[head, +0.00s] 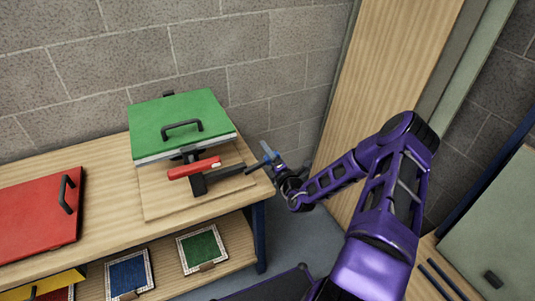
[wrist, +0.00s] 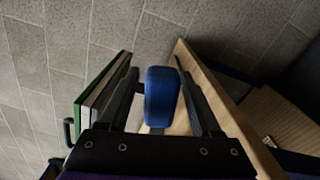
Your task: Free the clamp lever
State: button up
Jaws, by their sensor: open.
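A black clamp (head: 222,178) sits on a wooden board (head: 160,200) at the right end of the bench, in front of a green panel (head: 185,115). A red bar (head: 195,168) with a pale spot lies by it. A blue grip (head: 267,150), which I take for the clamp lever's end, is at the bench's right edge. My gripper (head: 264,161) is beside it, reaching in from the right. In the wrist view the blue grip (wrist: 162,100) stands between my open fingers (wrist: 158,72).
A red panel (head: 30,215) with a black handle lies on the bench at left. The shelf below holds framed blue (head: 128,274) and green (head: 201,248) mosaic panels. A block wall is behind. A wooden board (head: 385,70) stands upright behind my arm.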

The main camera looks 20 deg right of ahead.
grip_shut()
dwell(1.3)
